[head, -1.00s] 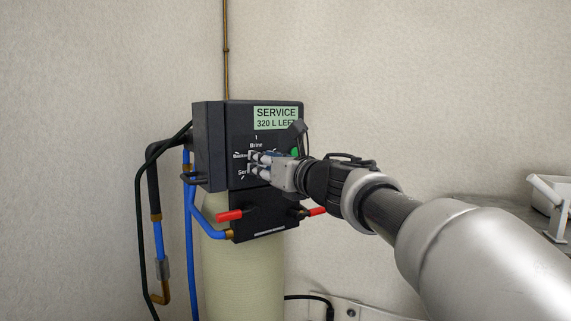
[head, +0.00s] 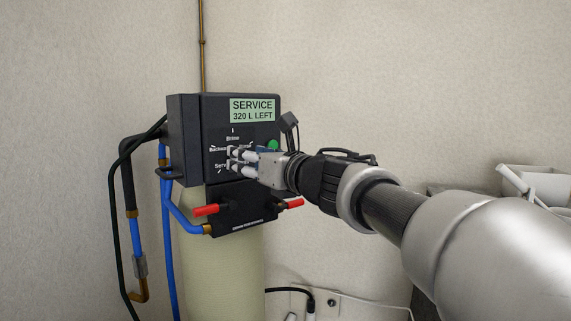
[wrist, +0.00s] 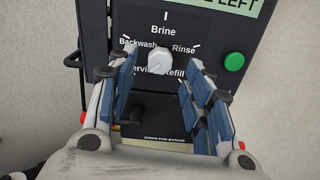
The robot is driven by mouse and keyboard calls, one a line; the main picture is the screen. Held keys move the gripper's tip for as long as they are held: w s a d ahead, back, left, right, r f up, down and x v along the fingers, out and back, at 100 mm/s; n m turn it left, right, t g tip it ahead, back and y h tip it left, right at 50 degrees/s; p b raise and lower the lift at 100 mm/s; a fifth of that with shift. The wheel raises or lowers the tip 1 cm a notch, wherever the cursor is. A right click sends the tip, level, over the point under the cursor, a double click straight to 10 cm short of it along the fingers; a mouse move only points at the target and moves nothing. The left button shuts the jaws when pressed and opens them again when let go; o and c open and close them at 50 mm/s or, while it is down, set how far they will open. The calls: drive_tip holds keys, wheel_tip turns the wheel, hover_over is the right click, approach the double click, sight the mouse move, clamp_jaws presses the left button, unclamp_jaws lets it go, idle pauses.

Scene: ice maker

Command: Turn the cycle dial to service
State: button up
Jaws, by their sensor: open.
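The white cycle dial (wrist: 158,63) is on the front of a dark control box (head: 183,140). Labels around it read Brine, Backwash, Rinse, Service and Refill. I cannot tell which label it points to. The display (head: 252,110) reads "SERVICE 320 L LEFT". My gripper (wrist: 163,66) is open, with its blue-padded fingers on the left and right of the dial and apparently clear of it. In the head view my gripper (head: 234,159) is close to the panel and hides the dial.
A green button (wrist: 234,62) is right of the dial. Below the box are red-handled valves (head: 206,210), with blue pipes (head: 166,240) and black hoses (head: 118,230) at the left. The box tops a pale tank (head: 220,270). A grey counter with white items (head: 525,180) is at the right.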

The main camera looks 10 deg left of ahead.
drive_tip(key=v, duration=0.8)
drive_tip(key=shift+s, duration=0.15)
drive_tip(key=shift+d, duration=0.15)
drive_tip(key=d+f+m+t+h, duration=0.25)
drive_tip(key=d+m+h, duration=0.25)
drive_tip(key=d+m, duration=0.45)
drive_tip(key=d+f+m+t+h, duration=0.25)
drive_tip(key=d+m+h, duration=0.25)
drive_tip(key=d+m, duration=0.45)
drive_tip(key=s+d+f+m+g+h, duration=0.2)
drive_tip(key=s+d+f+m+h, duration=0.25)
drive_tip(key=d+f+m, duration=0.4)
drive_tip(key=s+f+m+g, duration=0.4)
drive_tip(key=s+f+m, duration=0.4)
drive_tip(key=s, duration=0.4)
drive_tip(key=s+f+m+g, duration=0.5)
drive_tip(key=s+f+m, duration=0.4)
drive_tip(key=s+f, duration=0.2)
drive_tip(key=shift+s+d+f+g, duration=0.25)
drive_tip(key=shift+s+f+g, duration=0.05)
drive_tip(key=shift+s, duration=0.4)
